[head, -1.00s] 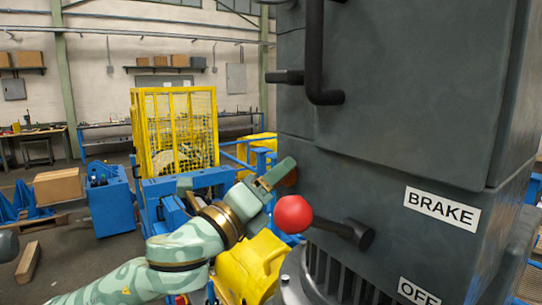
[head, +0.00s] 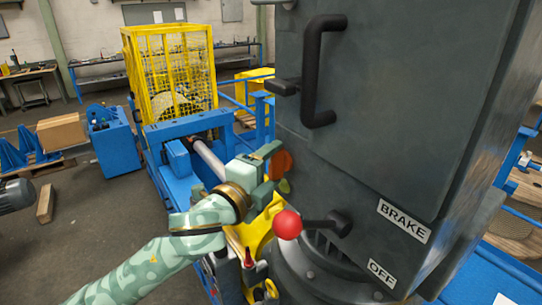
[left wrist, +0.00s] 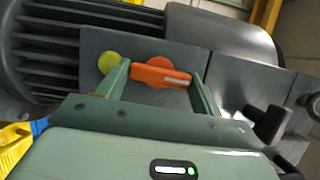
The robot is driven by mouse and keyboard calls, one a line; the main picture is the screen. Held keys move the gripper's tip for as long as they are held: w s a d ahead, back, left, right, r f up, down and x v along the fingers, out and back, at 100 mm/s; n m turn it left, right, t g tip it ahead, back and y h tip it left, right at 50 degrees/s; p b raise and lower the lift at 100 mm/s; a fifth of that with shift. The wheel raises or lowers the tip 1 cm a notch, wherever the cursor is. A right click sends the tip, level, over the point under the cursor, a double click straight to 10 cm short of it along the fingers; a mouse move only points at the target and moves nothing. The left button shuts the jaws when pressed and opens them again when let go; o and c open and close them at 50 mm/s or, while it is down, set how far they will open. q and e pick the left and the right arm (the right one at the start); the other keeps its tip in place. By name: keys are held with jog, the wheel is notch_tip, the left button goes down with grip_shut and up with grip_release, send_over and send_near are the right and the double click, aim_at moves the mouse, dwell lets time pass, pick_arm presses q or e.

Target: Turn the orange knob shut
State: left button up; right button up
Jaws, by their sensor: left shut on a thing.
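The orange knob (head: 284,163) sits on the side of the dark grey cabinet (head: 390,120), beside a yellow-green disc (head: 284,187). In the left wrist view the knob (left wrist: 158,62) is a round orange disc with a raised bar carrying a white mark; the bar lies nearly level in the picture. My left gripper (head: 272,170) is at the knob, its fingers at either end of the bar, shut on it. The fingers hide part of the knob in the head view. The yellow-green disc (left wrist: 108,62) shows left of the knob. My right gripper is in neither view.
A brake lever with a red ball (head: 288,225) sticks out below and right of my left gripper. A black handle (head: 314,70) juts from the cabinet above. A yellow mesh cage (head: 170,75) and blue frame stand behind.

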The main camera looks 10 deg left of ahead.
pick_arm(q)
jog(key=shift+n, duration=0.3)
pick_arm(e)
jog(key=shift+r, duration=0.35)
pick_arm(q)
jog(key=o, duration=1)
jog(key=shift+a+f, duration=0.1)
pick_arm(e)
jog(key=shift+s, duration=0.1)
